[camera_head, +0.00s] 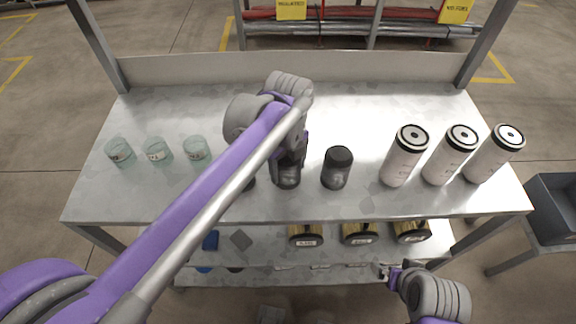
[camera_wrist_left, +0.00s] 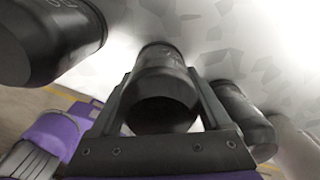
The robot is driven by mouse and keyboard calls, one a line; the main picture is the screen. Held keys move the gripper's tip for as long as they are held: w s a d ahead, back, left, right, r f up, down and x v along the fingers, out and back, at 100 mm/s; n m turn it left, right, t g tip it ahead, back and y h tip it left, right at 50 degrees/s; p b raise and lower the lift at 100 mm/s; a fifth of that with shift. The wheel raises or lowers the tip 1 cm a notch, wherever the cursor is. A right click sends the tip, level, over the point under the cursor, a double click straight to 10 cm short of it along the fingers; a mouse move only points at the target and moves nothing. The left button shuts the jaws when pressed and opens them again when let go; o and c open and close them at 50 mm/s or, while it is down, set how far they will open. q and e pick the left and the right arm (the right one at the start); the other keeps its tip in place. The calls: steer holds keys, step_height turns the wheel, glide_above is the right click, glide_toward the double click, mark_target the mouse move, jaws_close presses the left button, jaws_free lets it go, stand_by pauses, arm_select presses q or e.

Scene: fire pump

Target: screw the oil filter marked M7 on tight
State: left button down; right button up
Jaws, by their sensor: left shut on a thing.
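Three black cylinders stand in a row on the metal table (camera_head: 400,207). My left gripper (camera_head: 291,150) is shut on the middle black cylinder (camera_head: 287,176), which also shows between the two fingers in the left wrist view (camera_wrist_left: 163,85). It appears upright on the table. The right black cylinder (camera_head: 337,168) stands apart from it; the left one (camera_head: 249,184) is mostly hidden behind my arm. Faint markings show on a black cylinder in the wrist view, but I cannot read M7 anywhere. My right gripper (camera_head: 386,272) is low, in front of the table; its jaw opening is unclear.
Several tall white canisters, such as the nearest one (camera_head: 403,158), stand at the right. Clear glass cups (camera_head: 158,150) stand at the left. Yellow-and-black items (camera_head: 360,234) lie on the shelf below. A grey bin (camera_head: 556,205) is at the far right. The table's back is clear.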

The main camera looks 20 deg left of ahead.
arm_select(q)
steer(key=shift+f, duration=0.2)
jaws_free()
steer(key=r, duration=1)
steer(key=shift+d+r, duration=0.3)
steer(key=shift+r, duration=0.1)
